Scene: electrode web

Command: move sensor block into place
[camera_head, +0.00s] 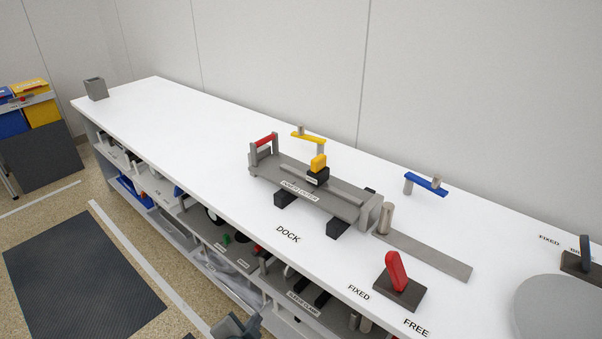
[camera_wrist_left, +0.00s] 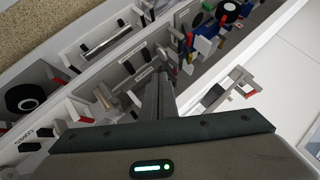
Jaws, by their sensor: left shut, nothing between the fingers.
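A small black block with a yellow top (camera_head: 318,170) sits on a grey metal fixture (camera_head: 345,205) in the middle of the white bench; it may be the sensor block, but its label is too small to read. The fixture has a red-topped bracket at its left end and rests on black feet. My left gripper (camera_head: 238,326) is at the bottom edge of the head view, in front of the bench and well away from the block. In the left wrist view its fingers (camera_wrist_left: 166,92) are together and empty, over the shelves. My right gripper is out of view.
A yellow lever (camera_head: 308,137) and a blue lever (camera_head: 428,183) stand behind the fixture. A red lever on a dark base (camera_head: 397,275) stands near the front edge, by FIXED and FREE. A grey disc (camera_head: 560,308) is at right. The bench's left half is mostly clear.

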